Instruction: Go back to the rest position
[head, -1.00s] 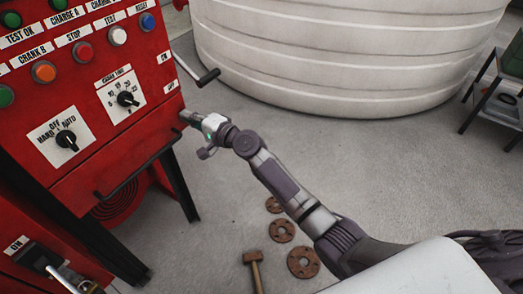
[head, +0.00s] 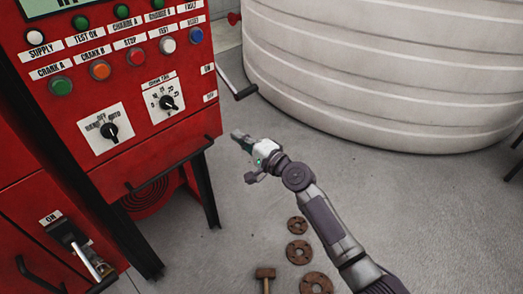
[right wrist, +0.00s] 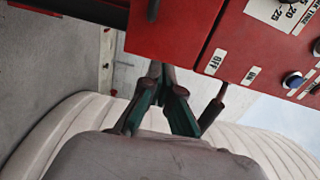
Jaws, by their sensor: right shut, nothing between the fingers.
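My right gripper (head: 240,137) is shut and empty. It hangs in free air just right of the red control panel (head: 75,100), apart from it and below the side crank lever (head: 236,80). In the right wrist view the fingertips (right wrist: 155,72) meet in front of the red cabinet's side, with the dark lever (right wrist: 213,108) just to their right. My right arm reaches in from the lower right. My left gripper is not in view.
A large white ribbed tank (head: 380,75) stands behind. Several rusty flanges (head: 299,252) and a hammer (head: 265,274) lie on the grey floor. A lower red box with an ON lever (head: 75,240) is at the lower left. The floor right of the arm is clear.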

